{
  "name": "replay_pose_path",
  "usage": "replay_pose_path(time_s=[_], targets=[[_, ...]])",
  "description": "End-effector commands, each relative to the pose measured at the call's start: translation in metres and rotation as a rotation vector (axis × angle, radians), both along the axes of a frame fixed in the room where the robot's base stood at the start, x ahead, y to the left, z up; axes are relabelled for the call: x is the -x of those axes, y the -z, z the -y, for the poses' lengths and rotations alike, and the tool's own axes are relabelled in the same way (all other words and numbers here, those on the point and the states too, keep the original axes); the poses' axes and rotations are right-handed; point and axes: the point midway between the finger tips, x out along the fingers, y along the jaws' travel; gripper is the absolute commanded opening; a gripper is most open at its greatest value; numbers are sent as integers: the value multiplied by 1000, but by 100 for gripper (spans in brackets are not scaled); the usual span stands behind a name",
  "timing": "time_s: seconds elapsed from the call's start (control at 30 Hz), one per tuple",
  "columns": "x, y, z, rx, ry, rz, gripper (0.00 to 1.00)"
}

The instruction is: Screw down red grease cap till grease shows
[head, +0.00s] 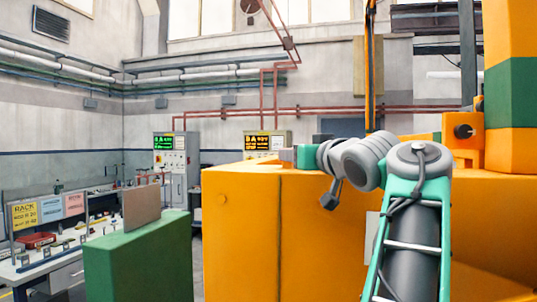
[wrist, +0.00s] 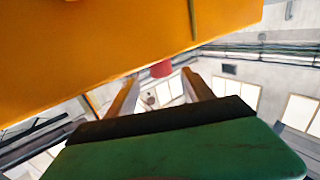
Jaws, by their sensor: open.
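The red grease cap (wrist: 161,68) shows in the wrist view as a small red shape at the lower edge of an orange machine body (wrist: 90,60). My gripper (wrist: 160,82) is open, with its two fingers pointing toward the cap. The cap appears between and just beyond the fingertips; I cannot tell whether they touch it. No grease can be made out. In the head view my arm reaches over the orange housing (head: 240,235), its end beside the housing's upper edge. The cap is not visible in that view, and the fingertips are not clear.
A green block-like stand (head: 140,260) with an upright panel (head: 141,207) stands left of the housing. A workbench (head: 45,262) with small items is at far left. Control cabinets (head: 172,170) with lit displays stand behind. An orange and green column (head: 510,95) rises at right.

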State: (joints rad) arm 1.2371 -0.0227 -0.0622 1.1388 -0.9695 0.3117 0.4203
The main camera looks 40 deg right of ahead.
Motion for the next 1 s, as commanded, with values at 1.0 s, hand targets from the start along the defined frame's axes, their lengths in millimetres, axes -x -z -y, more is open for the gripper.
replay_pose_path(time_s=[1.0], targets=[[-77, 0, 20, 1, -9, 1, 47]])
